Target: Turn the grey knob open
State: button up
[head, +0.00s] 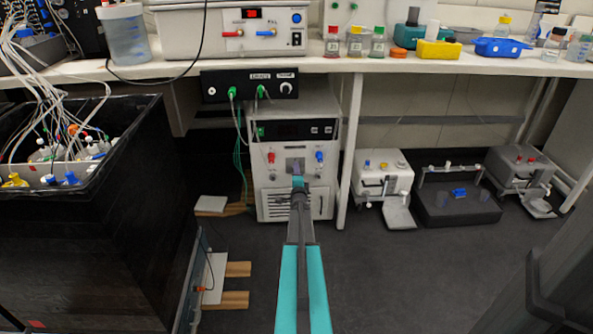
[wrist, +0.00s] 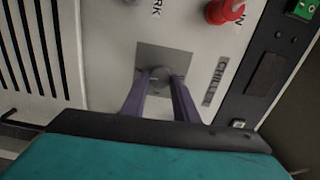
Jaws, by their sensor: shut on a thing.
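The grey knob (wrist: 160,74) sits on a square grey plate (wrist: 158,56) on the front of the white chiller unit (head: 268,208). My gripper (wrist: 161,80) is shut on the knob, with one finger on each side of it. In the head view my gripper (head: 297,183) reaches the middle of the unit's front. There the knob itself is hidden behind the gripper, and part of the grey plate (head: 294,163) shows above it. The knob's turn angle cannot be told.
A red fitting (head: 271,158) and a blue fitting (head: 319,157) flank the plate. A black box (head: 250,86) with green plugs and cables is above, under the bench (head: 440,69). A bench leg (head: 349,150) stands close on the right.

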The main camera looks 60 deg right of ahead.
jog(key=shift+m, duration=0.4)
jog(key=o, duration=1.1)
jog(key=shift+c, duration=0.2)
jog(key=shift+s+a, duration=0.1)
jog(key=p+v, duration=0.2)
jog(key=v, duration=1.1)
jog(key=shift+a, duration=0.25)
